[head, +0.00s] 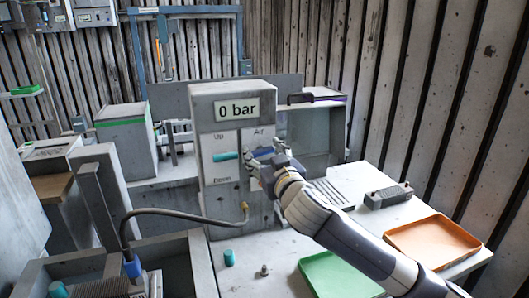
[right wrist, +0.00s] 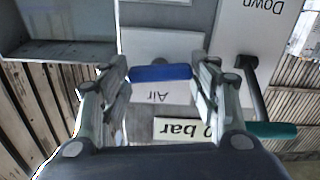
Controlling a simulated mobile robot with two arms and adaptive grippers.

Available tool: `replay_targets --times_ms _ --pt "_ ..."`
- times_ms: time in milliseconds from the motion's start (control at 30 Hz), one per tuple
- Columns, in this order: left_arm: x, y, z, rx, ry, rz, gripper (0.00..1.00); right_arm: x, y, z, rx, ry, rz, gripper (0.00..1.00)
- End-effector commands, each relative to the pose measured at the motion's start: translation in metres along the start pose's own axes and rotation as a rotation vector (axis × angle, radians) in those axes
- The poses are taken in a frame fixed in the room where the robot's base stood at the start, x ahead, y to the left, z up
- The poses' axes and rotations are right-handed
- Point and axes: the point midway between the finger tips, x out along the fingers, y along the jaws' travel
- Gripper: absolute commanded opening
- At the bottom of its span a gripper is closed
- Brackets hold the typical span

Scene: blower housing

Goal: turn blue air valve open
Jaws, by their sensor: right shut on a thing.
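The blue air valve handle (right wrist: 162,73) shows in the right wrist view as a short horizontal bar on the panel, with the "Air" label beside it. My right gripper (right wrist: 162,82) has a finger at each end of the bar and is shut on it. In the head view my right gripper (head: 262,162) is at the right half of the grey valve box (head: 235,108), below the "Air" label, and mostly hides the handle. The box display (head: 236,108) reads "0 bar". My left gripper is in neither view.
A teal lever (head: 226,156) sits left of my gripper, between "Up" and "Down" labels. A dark hose (head: 180,212) runs from the box's lower front to the left. A green tray (head: 335,277) and an orange tray (head: 432,241) lie on the table, near my right arm.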

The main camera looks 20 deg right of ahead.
Motion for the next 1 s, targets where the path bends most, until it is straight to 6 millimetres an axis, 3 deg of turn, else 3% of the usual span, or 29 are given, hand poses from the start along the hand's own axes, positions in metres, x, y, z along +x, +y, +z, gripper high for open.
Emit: replay_targets --times_ms 1000 --pt "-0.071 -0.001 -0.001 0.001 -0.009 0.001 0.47 0.000 -0.002 -0.002 -0.949 -0.002 0.000 0.33"
